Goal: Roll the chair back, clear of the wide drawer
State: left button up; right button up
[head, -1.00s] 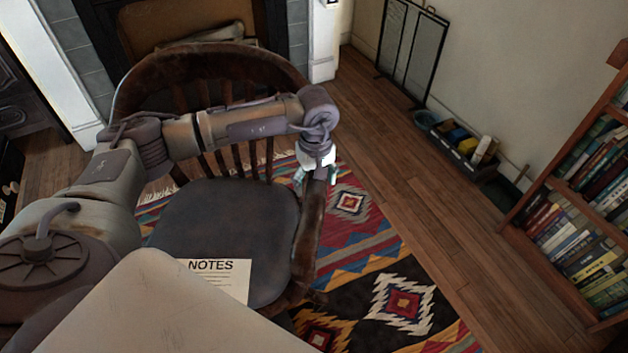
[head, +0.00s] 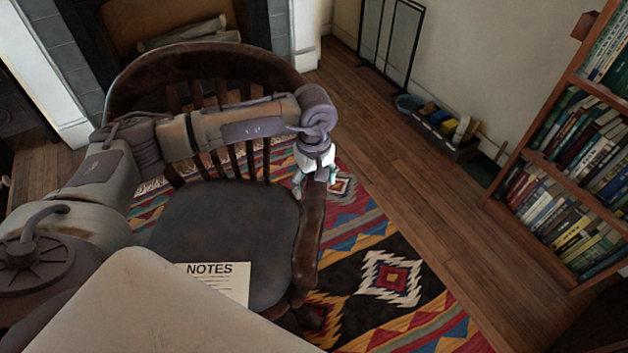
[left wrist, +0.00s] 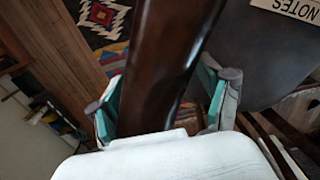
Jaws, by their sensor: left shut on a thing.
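The chair (head: 225,228) is dark wood with a curved spindle back and a dark seat, standing on a patterned rug. My left gripper (head: 314,184) is shut on the chair's right-hand armrest (head: 310,232). In the left wrist view the armrest (left wrist: 160,70) runs between the two teal-padded fingers of the gripper (left wrist: 165,105). A sheet headed NOTES (head: 220,280) shows at the seat's front edge; it also shows in the left wrist view (left wrist: 290,8). The wide drawer cannot be made out. My right gripper is not in view.
The rug (head: 395,280) spreads under and right of the chair. A fireplace with logs (head: 190,35) is behind the chair back. A fire screen (head: 390,40), a box of items (head: 440,130) and a bookcase (head: 570,160) line the right wall. Wood floor (head: 420,185) lies open between.

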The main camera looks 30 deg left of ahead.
pick_arm(q)
jog(key=shift+w+a+r, duration=0.15)
jog(key=shift+w+r, duration=0.05)
jog(key=shift+r, duration=0.2)
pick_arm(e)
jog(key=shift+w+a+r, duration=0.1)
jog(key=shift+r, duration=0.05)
pick_arm(q)
jog(key=o, duration=1.5)
jog(key=shift+o, duration=1.2)
jog(key=shift+s+r, duration=0.1)
jog(key=shift+s, duration=0.2)
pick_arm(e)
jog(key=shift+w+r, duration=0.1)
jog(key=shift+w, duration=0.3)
pick_arm(q)
jog(key=shift+f, duration=0.2)
jog(key=shift+w, duration=0.1)
jog(key=shift+r, duration=0.25)
notch_tip(320, 180, up, 12)
jog(key=shift+f, duration=0.2)
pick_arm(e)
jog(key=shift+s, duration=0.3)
